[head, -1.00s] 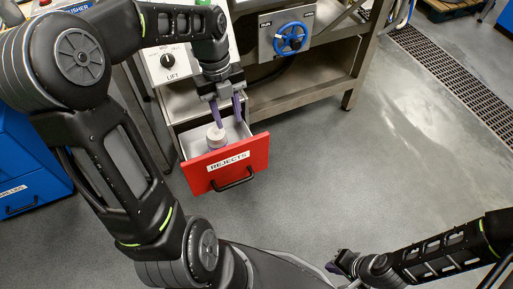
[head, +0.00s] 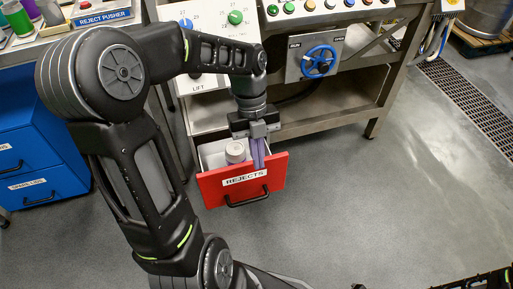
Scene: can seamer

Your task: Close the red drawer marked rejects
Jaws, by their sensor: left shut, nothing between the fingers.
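The red drawer front marked REJECTS (head: 223,190) is pulled out from under the machine, with a black handle (head: 247,199) on its face. A white round-topped jar (head: 235,151) stands inside the drawer. My left gripper (head: 258,163) points down over the right part of the drawer, right of the jar. Its purple fingers are together and empty. Their tips overlap the top edge of the red front; I cannot tell whether they touch it. My right gripper is out of the picture; only a bit of that arm shows at the bottom right.
A lift control panel (head: 200,83) and a blue handwheel (head: 319,61) are on the machine above. Blue drawers (head: 40,150) stand at the left. A reject pusher box (head: 101,14) sits at the upper left. The grey floor right of the drawer is clear.

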